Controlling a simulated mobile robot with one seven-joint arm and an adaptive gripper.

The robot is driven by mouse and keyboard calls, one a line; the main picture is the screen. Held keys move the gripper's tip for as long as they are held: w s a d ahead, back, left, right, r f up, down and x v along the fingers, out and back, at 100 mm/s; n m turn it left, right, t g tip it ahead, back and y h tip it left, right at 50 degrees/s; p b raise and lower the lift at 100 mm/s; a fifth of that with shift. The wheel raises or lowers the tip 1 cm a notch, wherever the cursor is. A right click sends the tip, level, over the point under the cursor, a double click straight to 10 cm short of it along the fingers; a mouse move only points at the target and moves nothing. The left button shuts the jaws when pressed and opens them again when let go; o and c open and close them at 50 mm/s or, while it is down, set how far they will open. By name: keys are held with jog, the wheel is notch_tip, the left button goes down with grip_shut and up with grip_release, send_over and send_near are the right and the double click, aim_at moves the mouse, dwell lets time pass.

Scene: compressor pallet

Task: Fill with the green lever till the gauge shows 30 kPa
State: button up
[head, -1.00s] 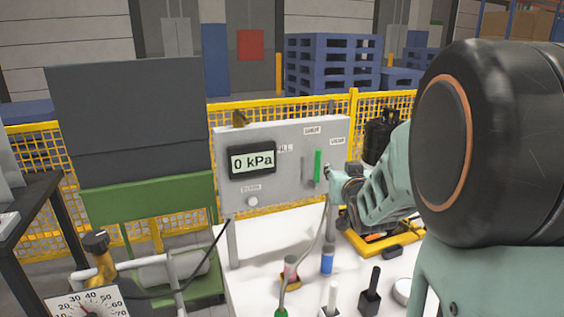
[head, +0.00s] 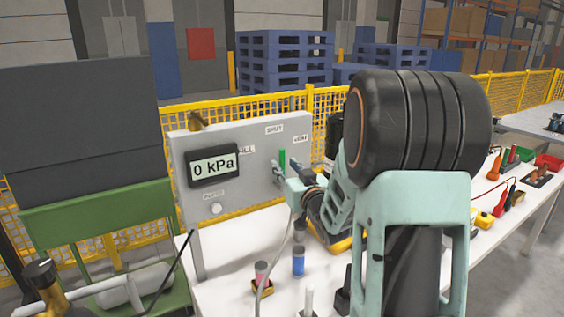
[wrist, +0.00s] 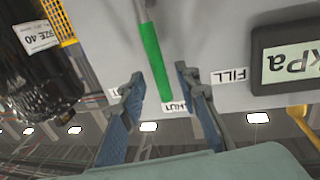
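The grey panel (head: 240,190) carries a digital gauge (head: 213,166) that reads 0 kPa. The green lever (head: 282,158) stands upright on the panel, pointing toward the SHUT label (head: 274,128). My gripper (head: 281,177) is at the lever, partly hiding its lower part. In the wrist view, which looks upside down, the green lever (wrist: 151,62) passes between the two blue-grey fingers of my gripper (wrist: 159,75). The fingers are spread, with a gap showing on each side of the lever. The FILL label (wrist: 230,76) is beside the right finger, toward the gauge (wrist: 290,62).
A white knob (head: 215,209) is low on the panel, and the VENT label (head: 301,139) is at its right. Pink and blue cylinders (head: 298,261) stand on the white table (head: 225,290) in front. A black cylinder (wrist: 35,70) is near the lever in the wrist view.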

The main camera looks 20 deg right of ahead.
aim_at(283, 164)
jog(key=shift+w, duration=1.65)
grip_shut()
